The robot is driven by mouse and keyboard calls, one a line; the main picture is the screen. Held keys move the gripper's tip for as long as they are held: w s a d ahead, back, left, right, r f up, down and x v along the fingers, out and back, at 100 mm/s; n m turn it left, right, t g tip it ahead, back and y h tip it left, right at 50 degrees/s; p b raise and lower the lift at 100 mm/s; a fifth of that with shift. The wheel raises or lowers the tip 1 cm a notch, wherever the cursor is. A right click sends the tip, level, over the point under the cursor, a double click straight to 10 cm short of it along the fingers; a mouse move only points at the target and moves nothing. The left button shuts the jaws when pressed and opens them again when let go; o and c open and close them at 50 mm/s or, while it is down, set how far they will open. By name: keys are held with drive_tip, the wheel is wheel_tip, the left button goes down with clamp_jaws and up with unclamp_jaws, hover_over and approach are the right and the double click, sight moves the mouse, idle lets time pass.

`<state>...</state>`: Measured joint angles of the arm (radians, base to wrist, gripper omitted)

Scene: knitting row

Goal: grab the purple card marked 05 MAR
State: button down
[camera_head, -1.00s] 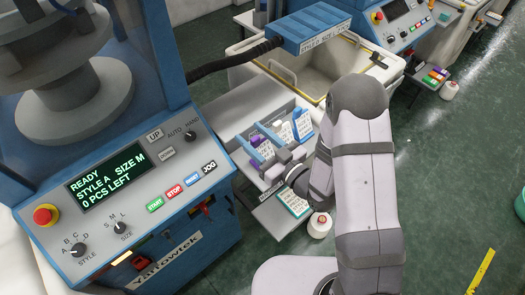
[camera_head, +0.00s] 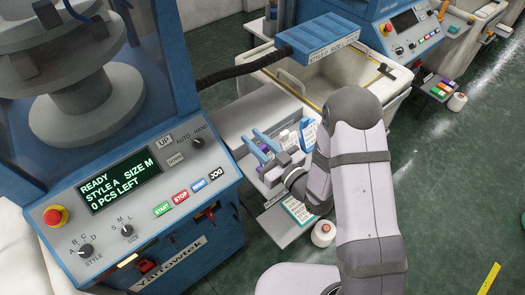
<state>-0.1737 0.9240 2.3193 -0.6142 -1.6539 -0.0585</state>
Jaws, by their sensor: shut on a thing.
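My gripper (camera_head: 277,163) is down at the rack's left part and is shut, apparently on a purple-topped card. The gripper hides most of that card, and its marking is too small to read. A little purple (camera_head: 262,171) shows beside the fingers.
The control panel (camera_head: 130,200) is close on the left. A large bin (camera_head: 345,75) stands behind.

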drive_tip(key=shift+r, duration=0.15)
wheel_tip(320, 180, up, 10)
drive_tip(key=b, duration=0.1)
drive_tip(key=shift+b, duration=0.3)
idle(0.4)
